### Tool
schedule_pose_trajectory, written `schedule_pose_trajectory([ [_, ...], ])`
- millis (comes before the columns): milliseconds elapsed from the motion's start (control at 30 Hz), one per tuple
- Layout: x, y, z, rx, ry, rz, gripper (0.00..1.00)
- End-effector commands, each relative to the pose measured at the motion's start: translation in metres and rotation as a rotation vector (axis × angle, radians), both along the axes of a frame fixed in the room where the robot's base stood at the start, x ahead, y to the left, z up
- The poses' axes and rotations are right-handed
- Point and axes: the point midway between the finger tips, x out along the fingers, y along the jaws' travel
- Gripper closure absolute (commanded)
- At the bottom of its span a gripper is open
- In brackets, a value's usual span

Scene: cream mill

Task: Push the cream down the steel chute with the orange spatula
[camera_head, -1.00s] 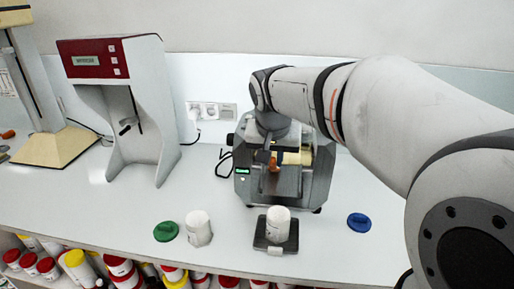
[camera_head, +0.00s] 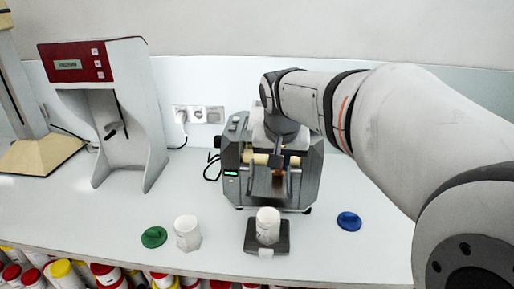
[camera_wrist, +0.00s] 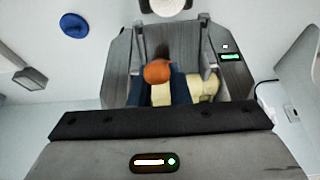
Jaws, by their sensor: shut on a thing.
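The grey three-roll mill (camera_head: 232,160) stands on the bench, with pale cream-coloured rollers (camera_wrist: 203,88). My gripper (camera_head: 276,160) is over the mill, in front of the rollers. In the wrist view its dark fingers (camera_wrist: 158,90) are shut on the orange spatula (camera_wrist: 158,72), which also shows small in the head view (camera_head: 278,172). The steel chute (camera_wrist: 160,30) lies between the side arms at the mill's front, partly hidden by the spatula. A white jar (camera_head: 268,222) stands open-topped below the mill's front, on a dark scale (camera_head: 254,248). I cannot make out the cream itself.
Another white jar (camera_head: 187,232) and a green lid (camera_head: 154,237) are left of the scale. A blue lid (camera_head: 349,221) lies to its right. A red-and-white machine (camera_head: 95,62) stands at the left. The bench front between these is clear.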

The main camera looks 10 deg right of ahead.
Motion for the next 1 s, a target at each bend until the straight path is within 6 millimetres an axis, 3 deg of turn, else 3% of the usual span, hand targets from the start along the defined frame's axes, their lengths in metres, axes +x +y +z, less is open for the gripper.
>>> schedule_pose_trajectory([
  [700,-0.041,0.014,-0.022,-0.001,0.0,0.002,1.0],
  [1000,-0.041,0.013,-0.019,0.0,0.001,0.0,1.0],
])
